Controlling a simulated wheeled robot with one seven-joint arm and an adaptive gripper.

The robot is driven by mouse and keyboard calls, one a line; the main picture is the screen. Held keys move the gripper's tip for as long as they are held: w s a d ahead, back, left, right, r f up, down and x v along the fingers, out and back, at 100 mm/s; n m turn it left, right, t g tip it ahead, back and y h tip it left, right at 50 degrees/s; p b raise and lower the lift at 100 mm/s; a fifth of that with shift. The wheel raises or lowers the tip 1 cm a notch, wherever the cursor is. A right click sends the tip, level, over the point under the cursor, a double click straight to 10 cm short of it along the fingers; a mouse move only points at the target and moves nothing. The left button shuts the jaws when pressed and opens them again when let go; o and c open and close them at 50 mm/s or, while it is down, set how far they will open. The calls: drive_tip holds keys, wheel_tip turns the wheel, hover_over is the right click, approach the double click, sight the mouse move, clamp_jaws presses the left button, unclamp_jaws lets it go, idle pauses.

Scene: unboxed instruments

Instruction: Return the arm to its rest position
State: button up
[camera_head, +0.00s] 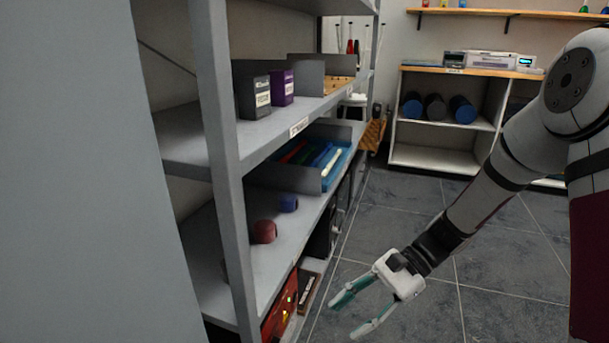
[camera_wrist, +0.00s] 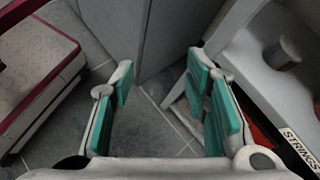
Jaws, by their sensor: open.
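My gripper (camera_head: 357,312) hangs low over the tiled floor in the head view, to the right of the metal shelf unit. My arm reaches down to it from the upper right. Its two teal-padded fingers are spread apart with nothing between them. In the wrist view my gripper (camera_wrist: 163,108) is also open and empty, with floor tiles and a grey panel beyond it. The fingers look clear of the shelf, though the exact gap cannot be told.
The shelf unit (camera_head: 219,160) fills the left side, holding boxes, a blue tray (camera_head: 338,170) and a red ball-like item (camera_head: 264,231). A low cabinet (camera_head: 433,158) with rolled items stands at the back. The floor (camera_head: 500,270) beneath my arm is clear.

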drive_tip(key=s+d+r+n+h, duration=0.3)
drive_tip(key=s+r+n+h, duration=0.3)
drive_tip(key=s+r, duration=0.7)
drive_tip(key=s+d+r+n+t+h, duration=0.2)
drive_tip(key=s+d, duration=0.2)
drive_tip(key=s, duration=0.3)
drive_tip(key=s+d+r+n+t+h, duration=0.1)
drive_tip(key=s+d+n+t+h, duration=0.15)
drive_tip(key=s, duration=0.35)
wheel_tip(320, 180, up, 39)
drive_tip(key=t+p, duration=0.3)
drive_tip(key=p, duration=3.3)
drive_tip(key=shift+d+t+p, duration=0.35)
drive_tip(key=shift+d+p, duration=0.05)
drive_tip(key=shift+d, duration=0.05)
drive_tip(key=shift+f+n, duration=0.1)
drive_tip(key=shift+n, duration=0.15)
